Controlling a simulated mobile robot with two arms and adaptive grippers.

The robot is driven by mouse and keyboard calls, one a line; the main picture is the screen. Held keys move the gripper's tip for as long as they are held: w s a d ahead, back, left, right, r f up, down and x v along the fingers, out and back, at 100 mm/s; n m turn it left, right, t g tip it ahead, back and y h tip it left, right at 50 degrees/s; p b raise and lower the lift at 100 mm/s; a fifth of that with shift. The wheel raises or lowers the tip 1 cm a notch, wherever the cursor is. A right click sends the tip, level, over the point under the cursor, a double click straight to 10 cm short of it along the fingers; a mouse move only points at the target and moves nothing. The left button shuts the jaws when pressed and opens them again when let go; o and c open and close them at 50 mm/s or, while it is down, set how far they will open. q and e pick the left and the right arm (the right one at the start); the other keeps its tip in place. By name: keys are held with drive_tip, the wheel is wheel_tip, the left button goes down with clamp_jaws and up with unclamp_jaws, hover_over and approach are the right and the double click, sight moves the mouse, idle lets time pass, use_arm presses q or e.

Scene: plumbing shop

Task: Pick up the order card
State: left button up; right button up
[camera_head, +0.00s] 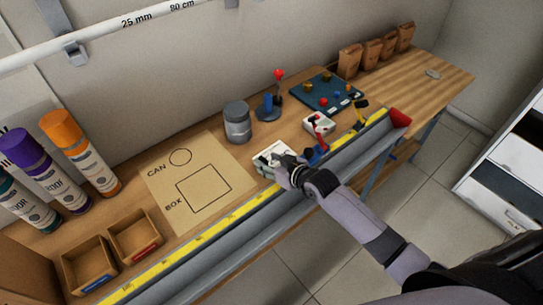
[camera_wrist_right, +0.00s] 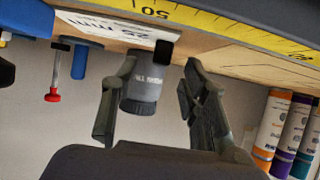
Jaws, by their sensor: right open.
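The order card looks like the white card (camera_head: 268,150) with dark print on the bench, just behind the yellow tape strip. It also shows in the right wrist view as a white card (camera_wrist_right: 105,27) reading "25 mm", upside down, at the top. My right gripper (camera_head: 272,162) is at the card and hides part of it. In the right wrist view my right gripper (camera_wrist_right: 160,75) has its fingers apart with nothing gripped. A small black piece overlaps the card's end there. Whether a finger touches the card cannot be told. My left gripper is not in view.
A grey can (camera_head: 237,122) stands behind the card. A board marked CAN and BOX (camera_head: 217,165) lies to the left. A yellow tape (camera_head: 215,224) runs along the front edge.

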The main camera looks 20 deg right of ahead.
drive_tip(key=shift+x, duration=1.35)
clamp_jaws()
